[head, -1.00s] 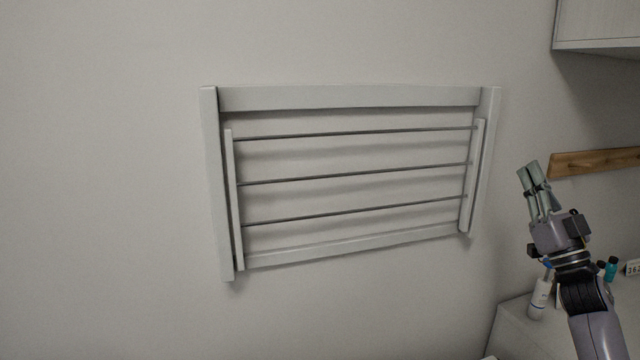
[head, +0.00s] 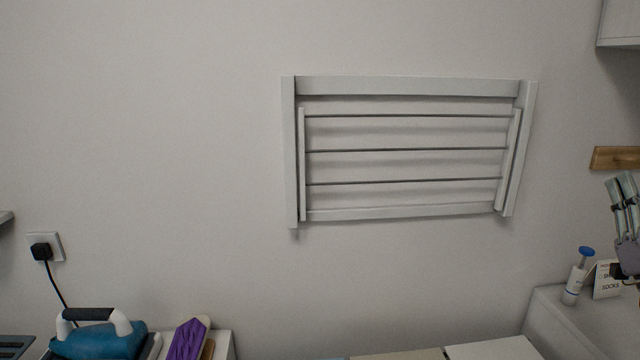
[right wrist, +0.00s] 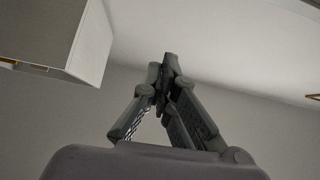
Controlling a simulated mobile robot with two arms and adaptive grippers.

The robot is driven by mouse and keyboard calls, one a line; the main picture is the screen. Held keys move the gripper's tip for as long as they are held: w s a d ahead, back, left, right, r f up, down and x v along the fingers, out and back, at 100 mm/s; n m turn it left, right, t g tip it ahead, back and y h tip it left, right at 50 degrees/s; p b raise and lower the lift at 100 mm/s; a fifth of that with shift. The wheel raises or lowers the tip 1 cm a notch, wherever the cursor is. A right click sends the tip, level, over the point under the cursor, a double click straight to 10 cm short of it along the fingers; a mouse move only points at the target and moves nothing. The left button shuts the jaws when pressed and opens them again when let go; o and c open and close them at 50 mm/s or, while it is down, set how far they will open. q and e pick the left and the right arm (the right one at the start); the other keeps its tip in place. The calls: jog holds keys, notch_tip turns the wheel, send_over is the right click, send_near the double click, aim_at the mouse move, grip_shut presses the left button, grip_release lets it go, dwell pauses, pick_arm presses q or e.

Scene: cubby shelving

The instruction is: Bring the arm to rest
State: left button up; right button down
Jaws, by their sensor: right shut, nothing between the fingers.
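My right gripper (head: 620,188) is at the right edge of the head view, partly cut off by the frame, with its fingers pointing up. In the right wrist view its fingertips (right wrist: 169,66) meet, and nothing is between them. It is in front of the wall, below the wooden rail (head: 615,158), and touches nothing that I can make out. My left gripper is not in the head view.
A white wall rack (head: 408,87) hangs in the middle. A white bottle with a blue cap (head: 575,280) and a small sign (head: 606,281) stand lower right. A blue iron (head: 98,340) and a purple item (head: 187,338) are lower left. A cabinet (right wrist: 75,42) is near the gripper.

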jog(key=a+f+m+g+h, duration=0.15)
jog(key=a+f+g, duration=0.25)
jog(key=f, duration=0.7)
jog(key=a+f+m+g+h, duration=0.15)
jog(key=a+f+g, duration=0.25)
jog(key=f, duration=0.6)
jog(key=a+f+m+g+h, duration=0.1)
jog(key=a+f+g+h, duration=0.25)
jog(key=f, duration=0.75)
jog(key=s+a+f+n+g+y, duration=0.25)
jog(key=s+a+f+g, duration=0.35)
jog(key=s+a+f, duration=0.45)
jog(key=s+a+f+n+g+y, duration=0.1)
jog(key=s+a+f+n+g, duration=0.25)
jog(key=s, duration=0.65)
jog(key=s+a+f+g+y, duration=0.2)
jog(key=s+a+f+g, duration=0.15)
jog(key=s+a, duration=0.45)
jog(key=s+d+f, duration=0.1)
jog(key=s+f, duration=0.1)
jog(key=f, duration=1.1)
jog(key=s+d+f, duration=0.2)
jog(key=f, duration=1.2)
jog(key=s+d+f+g, duration=0.2)
jog(key=s+f, duration=1.3)
jog(key=s, duration=0.1)
jog(key=shift+d+f, duration=0.15)
jog(key=shift+d, duration=0.05)
